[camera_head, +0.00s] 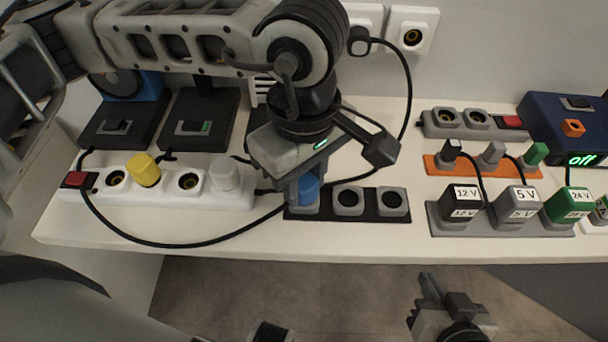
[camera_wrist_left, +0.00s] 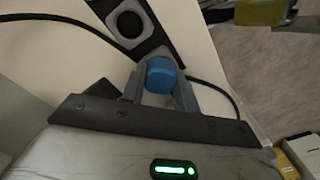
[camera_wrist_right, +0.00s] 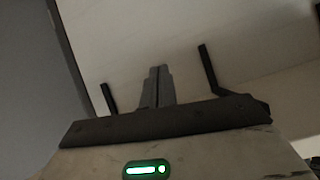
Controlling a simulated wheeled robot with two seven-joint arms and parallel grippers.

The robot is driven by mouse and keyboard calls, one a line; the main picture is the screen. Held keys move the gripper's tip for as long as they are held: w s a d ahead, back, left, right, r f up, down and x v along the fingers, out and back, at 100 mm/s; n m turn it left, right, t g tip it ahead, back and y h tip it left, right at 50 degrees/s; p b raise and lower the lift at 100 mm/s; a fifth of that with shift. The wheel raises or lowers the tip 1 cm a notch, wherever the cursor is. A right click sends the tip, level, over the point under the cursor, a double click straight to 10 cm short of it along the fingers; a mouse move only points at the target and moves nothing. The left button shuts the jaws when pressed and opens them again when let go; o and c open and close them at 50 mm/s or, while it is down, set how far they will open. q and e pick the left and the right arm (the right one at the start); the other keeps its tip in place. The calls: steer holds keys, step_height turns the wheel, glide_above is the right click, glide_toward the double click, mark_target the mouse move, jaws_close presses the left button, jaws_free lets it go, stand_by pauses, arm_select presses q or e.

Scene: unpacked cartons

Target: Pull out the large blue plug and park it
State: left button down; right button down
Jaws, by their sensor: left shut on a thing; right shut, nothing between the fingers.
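The large blue plug (camera_head: 308,189) is between the fingers of my left gripper (camera_head: 306,200), at the left end of the black strip with grey round sockets (camera_head: 372,216). The left wrist view also shows the blue plug (camera_wrist_left: 160,76) gripped between both fingers. Whether it is seated in the strip's left place or just above it I cannot tell; the gripper hides its base. Two grey sockets to its right are empty. The white power strip (camera_head: 208,199) lies left, with empty sockets. My right gripper (camera_head: 429,287) is shut and empty, in front of the table; its closed fingers show in the right wrist view (camera_wrist_right: 156,86).
The white strip holds a yellow plug (camera_head: 144,170), a white plug (camera_head: 224,176) and a red switch (camera_head: 77,180). Labelled adapters (camera_head: 515,200) stand at the right. Black cables cross the table (camera_head: 240,232). A wall plug (camera_head: 359,41) hangs behind my left arm.

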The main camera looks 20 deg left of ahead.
mark_target(305, 181)
arm_select(q)
steer(key=c, duration=1)
jaws_free()
steer(key=shift+o, duration=0.2)
step_height(305, 181, up, 16)
steer(key=p, duration=0.1)
arm_select(e)
steer(key=shift+s+a+r, duration=0.1)
steer(key=shift+r, duration=1.6)
